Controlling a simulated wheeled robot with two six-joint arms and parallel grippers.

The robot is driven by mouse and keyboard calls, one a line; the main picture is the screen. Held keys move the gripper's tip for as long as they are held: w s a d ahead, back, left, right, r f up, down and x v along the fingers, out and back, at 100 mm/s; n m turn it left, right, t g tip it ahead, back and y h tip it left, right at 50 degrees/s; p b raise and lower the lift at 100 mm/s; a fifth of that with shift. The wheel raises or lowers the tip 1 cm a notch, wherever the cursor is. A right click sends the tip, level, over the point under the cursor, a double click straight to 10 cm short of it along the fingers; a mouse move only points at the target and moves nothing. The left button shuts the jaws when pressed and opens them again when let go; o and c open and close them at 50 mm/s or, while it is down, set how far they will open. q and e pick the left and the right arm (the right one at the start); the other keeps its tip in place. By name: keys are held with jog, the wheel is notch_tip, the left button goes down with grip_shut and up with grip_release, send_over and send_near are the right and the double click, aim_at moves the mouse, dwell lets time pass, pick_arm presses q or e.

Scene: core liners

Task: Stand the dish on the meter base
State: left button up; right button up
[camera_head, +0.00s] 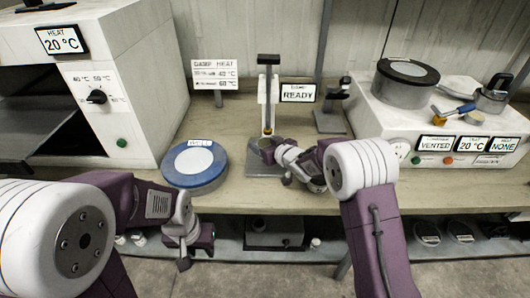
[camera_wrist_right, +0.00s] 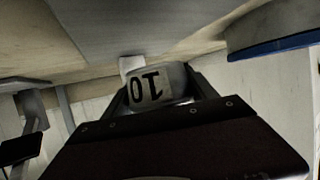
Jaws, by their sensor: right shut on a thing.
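The dish is a small pale cup marked "10" (camera_wrist_right: 150,86), held between the fingers of my right gripper in the right wrist view. In the head view my right gripper (camera_head: 272,152) is at the front of the meter, just over its flat grey base (camera_head: 262,172). The meter has a tall post with a black top (camera_head: 268,60). The dish is small there, and I cannot tell whether it touches the base. My left gripper (camera_head: 186,250) hangs at the bench's front edge, away from the dish; its jaw opening is unclear.
A blue round device with a white top (camera_head: 194,162) stands left of the meter. A "READY" sign (camera_head: 298,93) and a small dark stand (camera_head: 332,118) are behind right. A white oven (camera_head: 120,80) is left; a white unit with a round lid (camera_head: 408,72) is right.

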notch_tip(320, 180, down, 3)
jog(key=shift+f+b, duration=0.2)
jog(key=shift+b, duration=0.1)
jog(key=shift+w+f, duration=0.1)
jog(key=shift+f, duration=0.1)
jog(key=o, duration=1.5)
jog(key=shift+r, duration=0.35)
jog(key=v, duration=1.2)
jog(key=shift+f, duration=0.15)
jog(key=shift+p, duration=0.3)
